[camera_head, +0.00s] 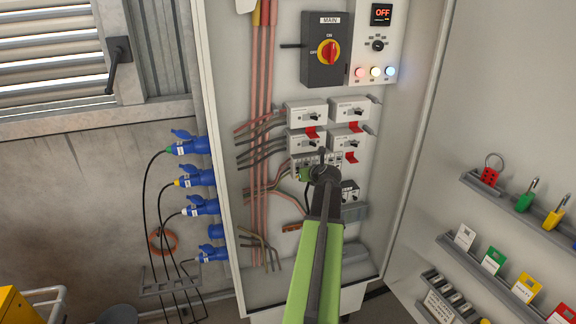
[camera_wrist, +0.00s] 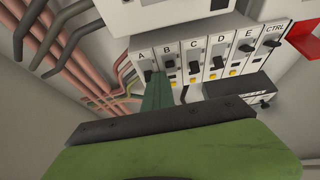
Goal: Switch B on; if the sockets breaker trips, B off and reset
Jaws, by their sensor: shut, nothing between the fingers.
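Switch B (camera_wrist: 170,61) is a dark toggle in a white row labelled A, B, C, D, E and CTRL, seen in the wrist view. Switch A (camera_wrist: 148,76) is left of it and C (camera_wrist: 194,69) right. My gripper (camera_wrist: 160,88) is shut and empty, its tip just below A and B; I cannot tell if it touches B. In the head view my gripper (camera_head: 322,165) covers much of this row. Several larger white breakers (camera_head: 306,113) sit above it. Their labels are too small to read, so I cannot tell which is the sockets breaker or whether it is tripped.
The main switch (camera_head: 328,52) has a red and yellow knob; a display (camera_head: 381,13) above right reads OFF. Pink pipes (camera_head: 263,130) run down the left. Blue plugs (camera_head: 195,180) are outside the cabinet. Padlocks and tags hang on the right door (camera_head: 470,120).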

